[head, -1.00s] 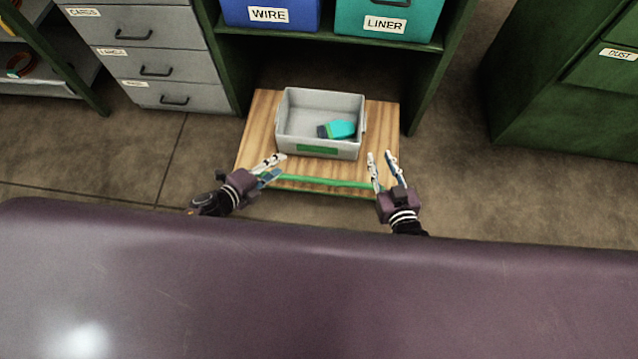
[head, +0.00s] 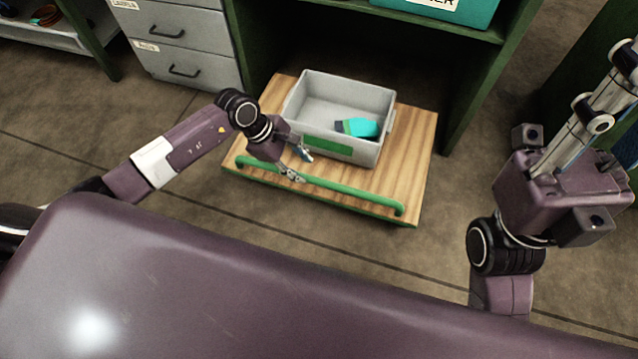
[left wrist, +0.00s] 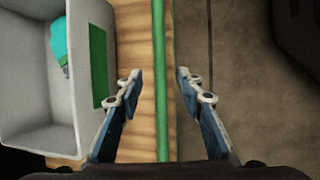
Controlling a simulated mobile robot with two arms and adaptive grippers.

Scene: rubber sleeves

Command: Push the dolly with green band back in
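The dolly (head: 411,165) is a low wooden board with a green handle bar (head: 345,189) along its near edge. It sticks out from the opening under the green shelf unit. A grey bin (head: 297,105) with a green label stands on it, holding a teal object (head: 360,128). My left gripper (head: 299,165) is at the left part of the bar. In the left wrist view my open left fingers (left wrist: 156,85) lie on either side of the green bar (left wrist: 160,60), with gaps. My right gripper (head: 605,105) is raised at the right, away from the dolly; its fingertips are cut off or unclear.
The shelf unit's right side panel (head: 485,75) stands right of the dolly. A grey drawer cabinet (head: 187,50) stands to its left. A teal bin (head: 450,8) sits on the shelf above. Bare floor (head: 330,245) lies in front of the dolly.

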